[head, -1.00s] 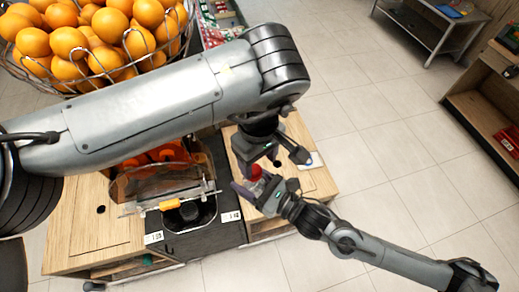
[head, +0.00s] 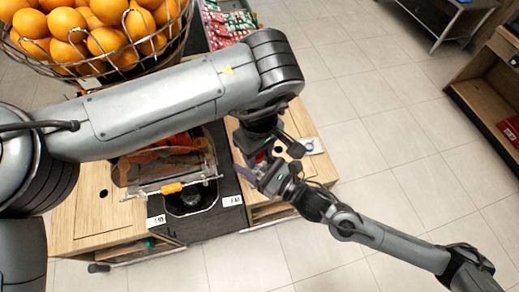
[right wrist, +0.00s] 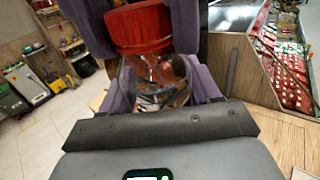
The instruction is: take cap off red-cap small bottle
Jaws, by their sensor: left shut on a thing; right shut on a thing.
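The small bottle (right wrist: 155,72) is clear, with reddish contents or reflections, and stands between my right gripper's purple fingers in the right wrist view. My right gripper (right wrist: 160,92) is shut on the bottle's body; in the head view it (head: 263,174) comes in from the lower right. The wide red cap (right wrist: 140,25) is directly above the bottle's mouth. I cannot tell whether cap and bottle are touching. My left gripper (head: 262,150) reaches down from above and is shut on the cap, with purple fingers on both sides of it. In the head view the grippers mostly hide both.
The orange juicer (head: 165,165) stands left of the grippers, on a wooden counter (head: 95,215). A wire basket of oranges (head: 95,35) is at the upper left. A wooden shelf (head: 480,100) stands far right. Tiled floor is clear at right.

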